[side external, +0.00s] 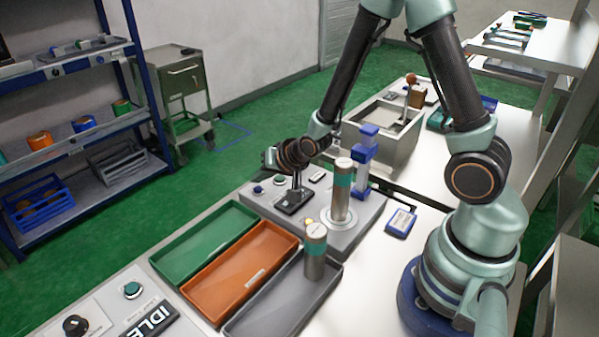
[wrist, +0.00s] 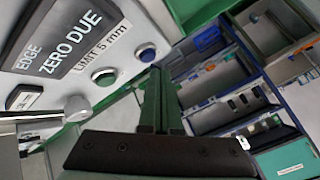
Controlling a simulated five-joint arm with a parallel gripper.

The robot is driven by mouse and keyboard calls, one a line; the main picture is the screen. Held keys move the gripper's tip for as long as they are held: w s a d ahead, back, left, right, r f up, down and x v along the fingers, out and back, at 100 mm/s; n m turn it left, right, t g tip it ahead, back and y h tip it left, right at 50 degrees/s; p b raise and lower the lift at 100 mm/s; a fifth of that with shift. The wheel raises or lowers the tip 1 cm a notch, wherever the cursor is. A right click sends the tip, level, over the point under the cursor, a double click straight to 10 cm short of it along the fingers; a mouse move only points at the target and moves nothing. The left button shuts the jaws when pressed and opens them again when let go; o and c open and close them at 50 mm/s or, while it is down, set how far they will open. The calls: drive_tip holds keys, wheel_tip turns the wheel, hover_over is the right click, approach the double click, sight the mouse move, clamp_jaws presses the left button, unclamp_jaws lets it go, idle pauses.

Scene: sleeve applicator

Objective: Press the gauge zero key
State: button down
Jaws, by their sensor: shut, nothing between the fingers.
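In the wrist view a grey panel carries a dark display (wrist: 68,45) reading "EDGE ZERO DUE", with a "LIMIT 5 mm" label. A green round button (wrist: 104,77) and a blue round button (wrist: 146,52) sit beside it. No key label is readable, so I cannot tell which is the gauge zero key. My gripper (wrist: 156,72) is shut and empty, its tips close to the blue button in the picture; contact cannot be told. In the side view my gripper (side external: 296,181) hangs over the grey station (side external: 354,232), by the dark display.
A metal cylinder with a teal band (side external: 341,190) stands on the station near a blue post (side external: 363,160). Another cylinder (side external: 315,250) stands in the grey tray (side external: 262,312). Orange (side external: 225,292) and green (side external: 190,255) trays lie alongside. A blue handheld device (side external: 401,222) lies right.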

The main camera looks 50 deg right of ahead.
drive_tip(key=shift+f, duration=0.15)
drive_tip(key=shift+a+f, duration=0.1)
drive_tip(key=shift+f, duration=0.2)
drive_tip(key=shift+f, duration=0.4)
idle(0.7)
idle(0.4)
drive_tip(key=shift+r, duration=0.85)
wheel_tip(320, 180, up, 5)
idle(0.4)
idle(0.5)
